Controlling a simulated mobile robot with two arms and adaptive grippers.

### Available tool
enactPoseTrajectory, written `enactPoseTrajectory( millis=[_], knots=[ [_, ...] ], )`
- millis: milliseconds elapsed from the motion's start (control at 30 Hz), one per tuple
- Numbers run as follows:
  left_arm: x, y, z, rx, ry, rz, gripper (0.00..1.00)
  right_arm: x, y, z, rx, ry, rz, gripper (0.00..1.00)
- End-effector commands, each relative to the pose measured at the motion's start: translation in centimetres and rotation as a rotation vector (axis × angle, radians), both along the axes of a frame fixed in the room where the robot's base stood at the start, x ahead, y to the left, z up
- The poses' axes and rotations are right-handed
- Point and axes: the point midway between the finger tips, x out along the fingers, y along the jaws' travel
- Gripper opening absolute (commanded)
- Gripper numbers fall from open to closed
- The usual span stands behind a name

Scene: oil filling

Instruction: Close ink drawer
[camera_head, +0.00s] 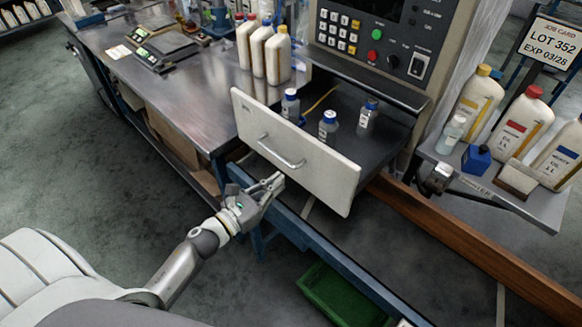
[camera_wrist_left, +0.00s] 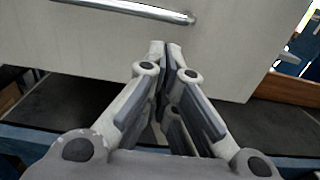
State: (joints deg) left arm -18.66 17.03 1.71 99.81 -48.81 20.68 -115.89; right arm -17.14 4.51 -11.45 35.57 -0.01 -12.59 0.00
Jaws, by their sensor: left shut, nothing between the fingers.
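The ink drawer (camera_head: 318,165) is pulled open below the control panel, with a pale front and a bar handle (camera_head: 281,152). My left gripper (camera_head: 276,181) is shut and empty, just in front of the drawer front and below the handle. In the left wrist view the closed fingertips (camera_wrist_left: 165,44) point at the drawer front (camera_wrist_left: 225,50), with the handle (camera_wrist_left: 135,9) above them. I cannot tell whether they touch the front. My right gripper is not in view.
A control panel (camera_head: 370,40) with buttons stands above the drawer. White bottles (camera_head: 278,55) and a scale (camera_head: 160,47) are on the metal bench (camera_head: 200,100). A side shelf (camera_head: 520,205) at the right holds more bottles. A green crate (camera_head: 340,300) sits below.

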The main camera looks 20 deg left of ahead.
Motion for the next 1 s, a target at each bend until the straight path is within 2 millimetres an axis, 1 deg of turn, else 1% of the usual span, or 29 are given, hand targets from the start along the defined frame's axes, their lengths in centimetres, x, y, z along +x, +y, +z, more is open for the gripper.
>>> enactPoseTrajectory(
  millis=[33, 100, 200, 333, 500, 867, 1000],
  knots=[
    [1.1, -0.3, 0.4, -0.003, -0.001, 0.001, 0.0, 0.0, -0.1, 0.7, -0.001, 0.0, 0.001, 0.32],
    [2.2, -0.7, 0.4, -0.002, 0.0, 0.001, 0.0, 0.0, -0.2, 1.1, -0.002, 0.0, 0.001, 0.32],
    [3.5, -1.3, 0.4, -0.003, 0.0, 0.001, 0.0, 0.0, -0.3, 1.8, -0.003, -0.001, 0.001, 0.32],
    [4.7, -1.6, 0.2, -0.002, 0.001, 0.002, 0.0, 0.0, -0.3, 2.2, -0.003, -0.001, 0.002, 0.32],
    [5.3, -1.9, 0.0, -0.002, 0.002, 0.002, 0.0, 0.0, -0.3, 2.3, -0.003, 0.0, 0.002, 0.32],
    [5.4, -1.9, -0.1, -0.002, 0.002, 0.001, 0.0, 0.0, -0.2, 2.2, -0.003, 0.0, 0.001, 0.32],
    [5.9, -1.9, -0.2, 0.0, 0.0, 0.0, 0.0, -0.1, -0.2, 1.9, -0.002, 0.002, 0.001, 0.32]
  ],
)
